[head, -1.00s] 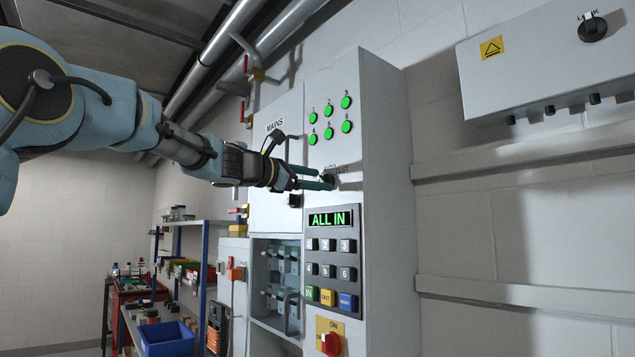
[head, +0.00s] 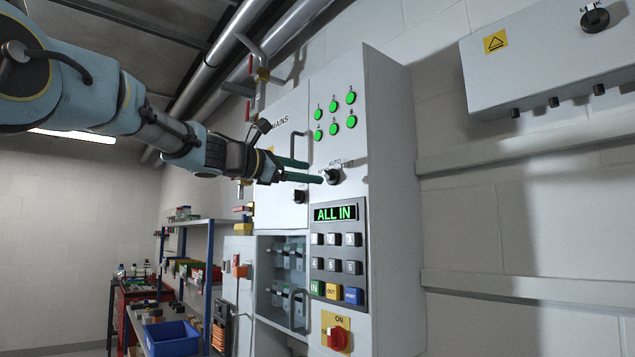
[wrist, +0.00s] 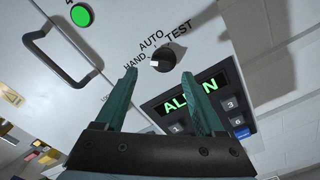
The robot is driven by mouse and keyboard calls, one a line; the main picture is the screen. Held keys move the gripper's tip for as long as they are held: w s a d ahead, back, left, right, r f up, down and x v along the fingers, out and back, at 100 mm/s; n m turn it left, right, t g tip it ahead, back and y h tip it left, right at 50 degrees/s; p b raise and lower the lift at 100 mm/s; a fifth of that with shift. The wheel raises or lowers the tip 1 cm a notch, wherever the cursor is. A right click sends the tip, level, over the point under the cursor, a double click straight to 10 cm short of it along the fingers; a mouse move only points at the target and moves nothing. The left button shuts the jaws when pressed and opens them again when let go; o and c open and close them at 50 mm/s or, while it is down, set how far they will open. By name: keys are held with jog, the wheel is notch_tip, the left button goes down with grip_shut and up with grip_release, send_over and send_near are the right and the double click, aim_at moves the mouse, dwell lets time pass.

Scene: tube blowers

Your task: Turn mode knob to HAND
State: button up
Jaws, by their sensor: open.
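The black mode knob (head: 333,176) is on the tall grey panel, just above the keypad. In the wrist view the knob (wrist: 163,60) has HAND, AUTO and TEST printed around it. Its white mark is on the left side, facing the HAND label (wrist: 135,62). My gripper (head: 315,172) is open, with its green fingers pointing at the panel just left of the knob. In the wrist view the gripper (wrist: 159,74) has nothing between its fingertips, and the knob shows beyond them. They appear clear of the knob.
An "ALL IN" display (head: 335,213) and keypad (head: 337,265) lie below the knob. Green lamps (head: 334,106) are above. A door handle (head: 299,147) and small black knob (head: 299,196) are on the MAINS door to the left. A red switch (head: 337,338) is lower down.

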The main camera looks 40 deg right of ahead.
jog(key=a+b, duration=0.2)
jog(key=a, duration=0.4)
jog(key=shift+w+a, duration=0.15)
jog(key=shift+f, duration=0.1)
